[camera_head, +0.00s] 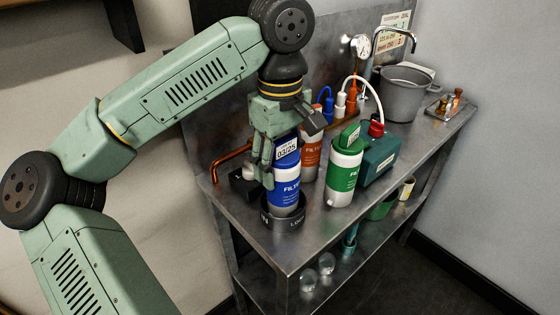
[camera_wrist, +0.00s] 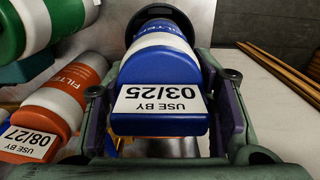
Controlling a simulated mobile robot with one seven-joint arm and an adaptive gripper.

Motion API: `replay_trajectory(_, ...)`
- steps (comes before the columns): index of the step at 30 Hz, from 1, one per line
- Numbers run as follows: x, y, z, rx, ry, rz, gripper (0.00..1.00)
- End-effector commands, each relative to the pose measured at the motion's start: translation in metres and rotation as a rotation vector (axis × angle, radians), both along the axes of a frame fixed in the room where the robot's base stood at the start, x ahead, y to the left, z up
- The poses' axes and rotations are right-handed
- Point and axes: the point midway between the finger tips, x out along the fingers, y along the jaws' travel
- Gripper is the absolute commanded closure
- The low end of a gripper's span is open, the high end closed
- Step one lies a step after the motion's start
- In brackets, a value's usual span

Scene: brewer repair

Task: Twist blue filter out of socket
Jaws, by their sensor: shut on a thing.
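The blue filter (camera_head: 284,187) is a blue and white cylinder with a "USE BY 03/25" label, near the bench's front left end. It stands upright in a dark round socket (camera_head: 283,220) marked with lettering; whether its lower end is fully seated cannot be told. My gripper (camera_head: 272,165) comes down from above and is shut on the filter's blue top. In the wrist view the blue filter (camera_wrist: 160,82) lies between my two fingers, with its label facing the camera. The dark socket rim (camera_wrist: 168,18) shows beyond its far end.
An orange filter (camera_head: 311,155) stands close behind the blue one, and a green filter (camera_head: 345,172) stands to the right. A teal box (camera_head: 381,158), a grey pot (camera_head: 403,95) and a gauge (camera_head: 359,45) are farther back. An orange pipe (camera_head: 232,155) is left of my gripper. The bench's front right is clear.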

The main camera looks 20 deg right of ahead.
Motion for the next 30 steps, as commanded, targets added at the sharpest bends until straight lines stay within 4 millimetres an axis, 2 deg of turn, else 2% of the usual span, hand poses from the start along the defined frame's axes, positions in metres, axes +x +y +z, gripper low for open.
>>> replay_trajectory(30, 0.000, 0.000, 0.047, -0.001, -0.001, 0.002, 0.77)
